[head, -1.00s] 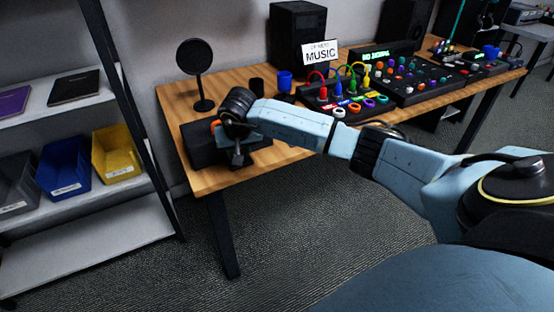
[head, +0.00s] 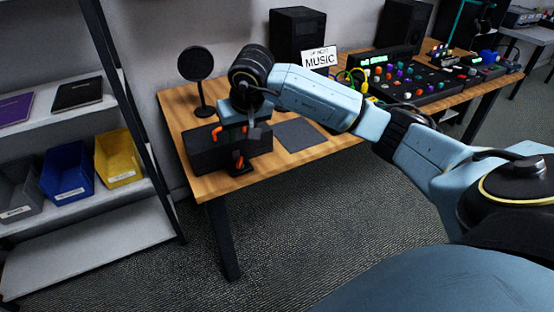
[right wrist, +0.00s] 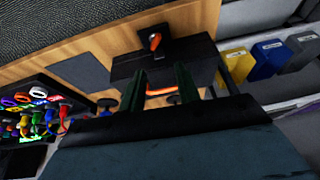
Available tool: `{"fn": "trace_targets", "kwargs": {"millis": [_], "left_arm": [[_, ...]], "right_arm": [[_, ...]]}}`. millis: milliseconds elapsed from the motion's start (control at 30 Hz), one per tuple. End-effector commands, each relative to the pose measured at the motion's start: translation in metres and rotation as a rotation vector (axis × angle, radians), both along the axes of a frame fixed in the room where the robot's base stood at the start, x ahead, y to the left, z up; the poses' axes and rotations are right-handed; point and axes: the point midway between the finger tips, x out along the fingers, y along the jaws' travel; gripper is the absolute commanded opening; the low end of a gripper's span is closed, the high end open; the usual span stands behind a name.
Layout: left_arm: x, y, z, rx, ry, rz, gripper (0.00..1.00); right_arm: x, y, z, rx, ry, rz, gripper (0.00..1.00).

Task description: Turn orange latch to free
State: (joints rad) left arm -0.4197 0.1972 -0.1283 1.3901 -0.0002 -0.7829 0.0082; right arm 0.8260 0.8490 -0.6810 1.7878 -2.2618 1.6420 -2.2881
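A black box (head: 200,156) stands at the left end of the wooden table. An orange latch (head: 238,160) sits on a dark mount at its front, pointing roughly upright; it also shows in the right wrist view (right wrist: 154,41). An orange handle (head: 215,134) is on top of the box and is partly hidden by my gripper. My right gripper (right wrist: 160,88) is above the box. Its two dark fingers are apart, with the orange handle seen between them in the right wrist view. The latch lies beyond the fingertips, apart from them. My left gripper is out of view.
A dark mat (head: 299,135) lies right of the box. A round microphone screen (head: 197,68) stands behind it. Speakers, a MUSIC sign (head: 320,58) and a mixer with coloured knobs (head: 420,84) are farther right. A shelf with bins (head: 68,170) is left of the table.

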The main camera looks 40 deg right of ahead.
Motion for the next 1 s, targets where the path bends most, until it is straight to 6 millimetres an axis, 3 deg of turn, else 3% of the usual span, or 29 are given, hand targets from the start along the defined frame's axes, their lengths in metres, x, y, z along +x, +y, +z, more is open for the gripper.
{"fn": "trace_targets", "kwargs": {"millis": [33, 100, 567, 800, 1000], "left_arm": [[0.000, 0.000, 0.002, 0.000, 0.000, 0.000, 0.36], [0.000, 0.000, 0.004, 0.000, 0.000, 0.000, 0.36], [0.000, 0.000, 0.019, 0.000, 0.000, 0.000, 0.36], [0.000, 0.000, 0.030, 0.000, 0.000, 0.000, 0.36], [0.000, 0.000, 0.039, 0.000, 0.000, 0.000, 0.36]], "right_arm": [[-0.002, 0.010, -0.014, 0.061, 0.029, -0.020, 0.33], [-0.002, 0.021, -0.023, 0.141, 0.049, -0.056, 0.33], [-0.010, 0.097, -0.075, 0.737, 0.271, -0.421, 0.33], [-0.013, 0.137, -0.097, 1.138, 0.494, -0.801, 0.33], [-0.010, 0.152, -0.117, 1.444, 0.707, -1.199, 0.33]]}}
